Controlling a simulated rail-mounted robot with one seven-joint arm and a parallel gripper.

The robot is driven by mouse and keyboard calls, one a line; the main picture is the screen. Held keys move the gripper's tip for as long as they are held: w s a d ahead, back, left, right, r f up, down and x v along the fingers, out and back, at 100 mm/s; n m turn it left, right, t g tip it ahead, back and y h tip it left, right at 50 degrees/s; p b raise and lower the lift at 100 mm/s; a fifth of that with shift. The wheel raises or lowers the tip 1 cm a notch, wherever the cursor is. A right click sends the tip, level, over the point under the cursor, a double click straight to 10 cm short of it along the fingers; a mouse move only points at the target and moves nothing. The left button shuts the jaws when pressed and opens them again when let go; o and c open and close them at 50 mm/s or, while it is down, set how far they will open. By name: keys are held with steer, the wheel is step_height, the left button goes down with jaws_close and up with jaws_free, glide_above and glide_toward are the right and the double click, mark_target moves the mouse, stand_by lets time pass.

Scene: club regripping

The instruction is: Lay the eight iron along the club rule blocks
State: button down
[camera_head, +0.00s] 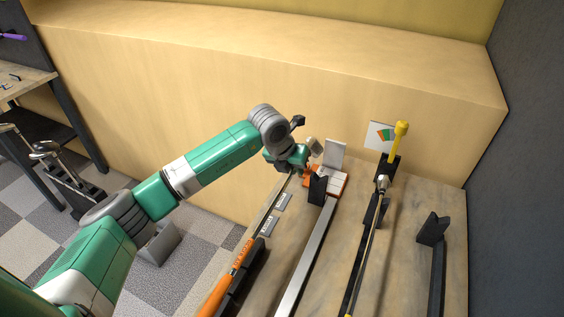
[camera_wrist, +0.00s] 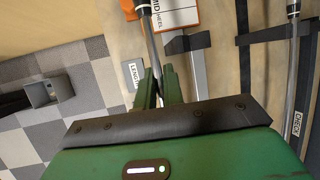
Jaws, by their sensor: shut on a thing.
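My gripper (camera_head: 296,164) is at the far end of the wooden bench, shut on the shaft of a club with an orange grip (camera_head: 240,262). In the wrist view the club's steel shaft (camera_wrist: 151,45) runs between the two green fingers (camera_wrist: 158,90). I take this club to be the eight iron; no number on it is readable. Its grip lies over or beside a dark block (camera_head: 246,284) at the bench's near left; contact is unclear. Its head is not clear in either view. The small plates beside the shaft include one reading "LENG…" (camera_wrist: 132,72), partly cut off.
An orange-and-white block (camera_head: 333,181) and black V-block (camera_head: 317,189) stand by a long silver bar (camera_head: 306,256). A second club (camera_head: 369,238) lies to the right, near a yellow-topped post (camera_head: 400,135). Another black V-block (camera_head: 433,229) stands farther right. A wooden wall backs the bench.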

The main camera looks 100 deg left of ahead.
steer(key=w+d+f+b, duration=0.1)
steer(key=w+f, duration=0.2)
steer(key=w, duration=0.3)
steer(key=shift+f, duration=0.35)
steer(key=shift+f, duration=0.6)
stand_by(0.7)
steer(key=c, duration=1.4)
jaws_free()
steer(key=shift+c, duration=0.2)
steer(key=p+v, duration=0.1)
steer(key=v, duration=0.7)
